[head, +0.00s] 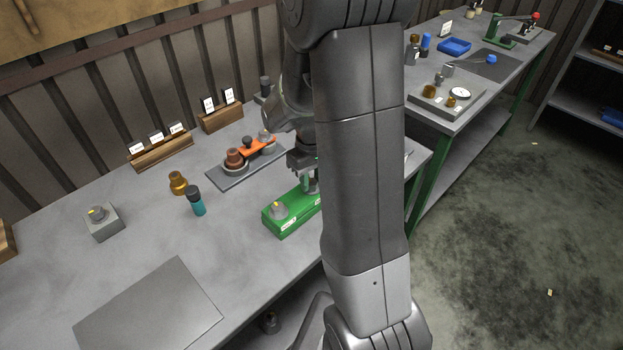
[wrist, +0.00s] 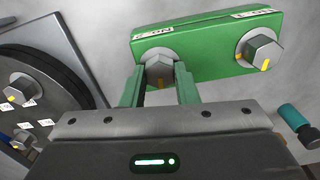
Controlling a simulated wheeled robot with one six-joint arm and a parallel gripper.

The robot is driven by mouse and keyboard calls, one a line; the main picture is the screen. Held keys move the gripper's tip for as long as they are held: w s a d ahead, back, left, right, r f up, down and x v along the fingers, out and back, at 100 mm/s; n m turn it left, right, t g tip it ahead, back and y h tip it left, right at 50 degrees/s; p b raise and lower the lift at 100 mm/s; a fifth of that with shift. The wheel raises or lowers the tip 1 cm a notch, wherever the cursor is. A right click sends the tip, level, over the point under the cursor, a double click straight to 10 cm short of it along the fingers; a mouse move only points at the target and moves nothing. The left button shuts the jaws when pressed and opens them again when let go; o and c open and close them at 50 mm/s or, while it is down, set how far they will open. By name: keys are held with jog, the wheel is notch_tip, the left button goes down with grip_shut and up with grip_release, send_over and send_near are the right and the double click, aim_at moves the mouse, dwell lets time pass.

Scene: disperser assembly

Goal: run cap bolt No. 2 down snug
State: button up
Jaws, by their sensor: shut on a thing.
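A green block (head: 275,225) lies on the bench; my arm hides its right end in the head view. In the wrist view the green block (wrist: 205,50) carries two hex-headed bolts. My gripper (wrist: 160,85) is shut on the left bolt (wrist: 158,64), one finger on each side of its head. Small labels lie beside both; the left one appears upside down. Whether the held bolt is fully down cannot be told.
A dark round part (wrist: 60,95) with hex bolts and white labels lies left in the wrist view. A teal bottle (head: 196,203), a brass piece (head: 178,183) and a grey block (head: 103,222) stand left of the green block. A tray (head: 222,178) lies behind.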

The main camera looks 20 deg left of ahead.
aim_at(311, 182)
jog(key=shift+m, duration=0.3)
jog(key=o, duration=1)
jog(key=shift+r, duration=0.1)
notch_tip(311, 182, up, 14)
jog(key=shift+f, duration=0.25)
